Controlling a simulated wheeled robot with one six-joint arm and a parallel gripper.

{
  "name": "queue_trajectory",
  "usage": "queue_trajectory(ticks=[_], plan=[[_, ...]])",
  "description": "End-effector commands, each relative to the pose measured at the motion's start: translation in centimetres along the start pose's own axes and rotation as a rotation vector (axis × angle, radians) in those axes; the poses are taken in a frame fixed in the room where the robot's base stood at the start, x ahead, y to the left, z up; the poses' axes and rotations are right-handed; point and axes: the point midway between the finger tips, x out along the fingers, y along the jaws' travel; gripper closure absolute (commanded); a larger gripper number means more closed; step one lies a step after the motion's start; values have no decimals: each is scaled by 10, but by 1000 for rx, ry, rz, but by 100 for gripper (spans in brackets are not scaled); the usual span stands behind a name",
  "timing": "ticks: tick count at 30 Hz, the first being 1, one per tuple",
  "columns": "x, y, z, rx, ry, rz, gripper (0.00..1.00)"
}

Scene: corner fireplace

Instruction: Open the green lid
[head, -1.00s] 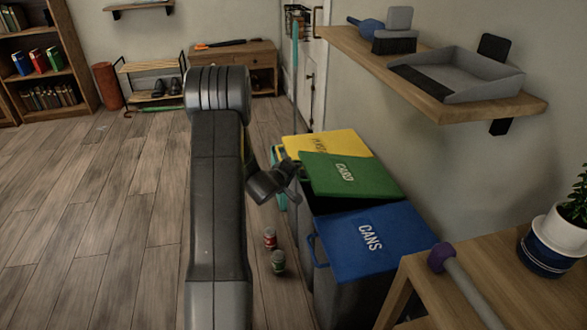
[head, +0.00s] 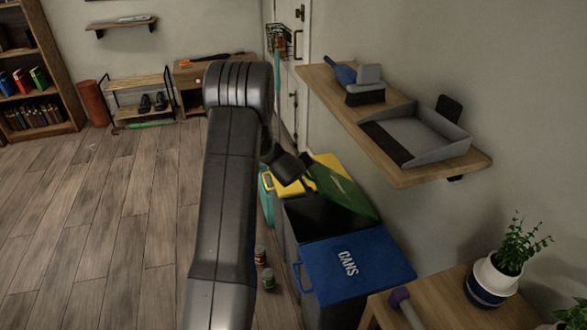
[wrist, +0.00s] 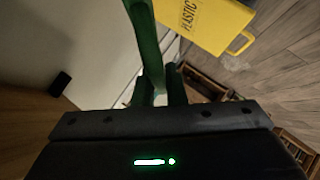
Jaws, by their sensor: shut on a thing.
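The green lid (head: 341,187) is tilted up on its bin in the head view, with its left edge raised and the dark bin opening showing below it. My gripper (head: 303,165) is at the raised edge of the lid. In the wrist view the green lid (wrist: 143,35) shows edge-on, and my gripper (wrist: 160,92) is shut on its green handle between the two fingers. My arm hides part of the bins' near side in the head view.
The blue CANS lid (head: 355,268) is shut, nearer me. The yellow lid (head: 290,188), marked PLASTIC in the wrist view (wrist: 205,20), lies flat beyond the green one. Two cans (head: 268,280) stand on the floor.

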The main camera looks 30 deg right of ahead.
Motion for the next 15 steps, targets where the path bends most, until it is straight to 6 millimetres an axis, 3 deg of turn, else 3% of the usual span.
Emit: queue_trajectory(ticks=[3,15], plan=[[-6,28,-5,-2,-2,4,100],[-5,89,-4,-3,-1,5,100]])
